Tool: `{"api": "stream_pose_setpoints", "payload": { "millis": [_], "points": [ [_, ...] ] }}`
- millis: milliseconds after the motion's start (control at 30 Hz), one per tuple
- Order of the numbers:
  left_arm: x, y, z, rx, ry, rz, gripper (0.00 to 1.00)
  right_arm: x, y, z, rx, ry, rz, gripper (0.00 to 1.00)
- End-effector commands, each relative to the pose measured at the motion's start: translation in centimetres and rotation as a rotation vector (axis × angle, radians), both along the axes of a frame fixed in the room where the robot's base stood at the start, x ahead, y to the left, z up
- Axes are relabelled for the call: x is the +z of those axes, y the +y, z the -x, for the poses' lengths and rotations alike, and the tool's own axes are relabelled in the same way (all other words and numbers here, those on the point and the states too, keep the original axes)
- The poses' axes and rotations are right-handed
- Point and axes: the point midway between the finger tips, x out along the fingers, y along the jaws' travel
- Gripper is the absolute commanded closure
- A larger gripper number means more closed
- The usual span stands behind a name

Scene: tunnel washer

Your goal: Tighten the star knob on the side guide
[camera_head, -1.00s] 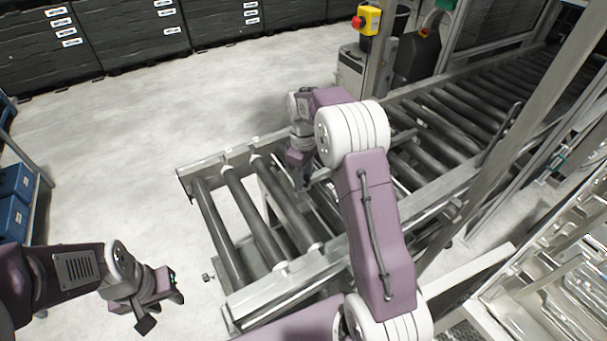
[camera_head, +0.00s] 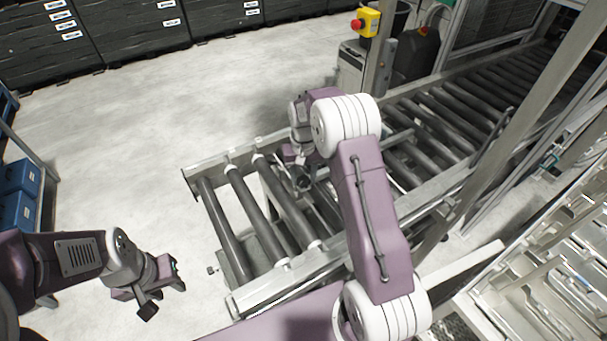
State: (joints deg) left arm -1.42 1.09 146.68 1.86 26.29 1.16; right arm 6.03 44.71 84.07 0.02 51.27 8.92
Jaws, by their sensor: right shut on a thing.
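The side guide appears to be the light rail (camera_head: 403,135) above the rollers, partly hidden behind my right arm. My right gripper (camera_head: 302,181) is low over the roller conveyor, at the near end of this rail. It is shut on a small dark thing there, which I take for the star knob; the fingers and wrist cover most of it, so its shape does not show. My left gripper (camera_head: 166,294) is open and empty, held over the floor to the left of the conveyor.
The roller conveyor (camera_head: 222,215) runs from the front to the back right. A yellow box with a red button (camera_head: 367,21) is on a post behind my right arm. Blue crates (camera_head: 18,195) stand at left, dark bins (camera_head: 120,30) at the back. Floor between is clear.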

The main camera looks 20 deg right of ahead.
Motion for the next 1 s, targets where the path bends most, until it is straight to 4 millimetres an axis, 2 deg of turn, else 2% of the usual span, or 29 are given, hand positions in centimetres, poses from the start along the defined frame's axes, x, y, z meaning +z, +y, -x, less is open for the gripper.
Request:
{"api": "stream_pose_setpoints", "payload": {
  "millis": [500,1000],
  "points": [
    [1.5,0.0,0.0,0.000,0.000,0.000,0.64,0.2,0.0,-0.1,-0.391,-0.004,0.002,0.98],
    [1.8,0.0,0.0,0.000,0.000,0.000,0.64,0.1,0.0,-0.2,-0.513,-0.006,0.001,0.98]
  ]
}}
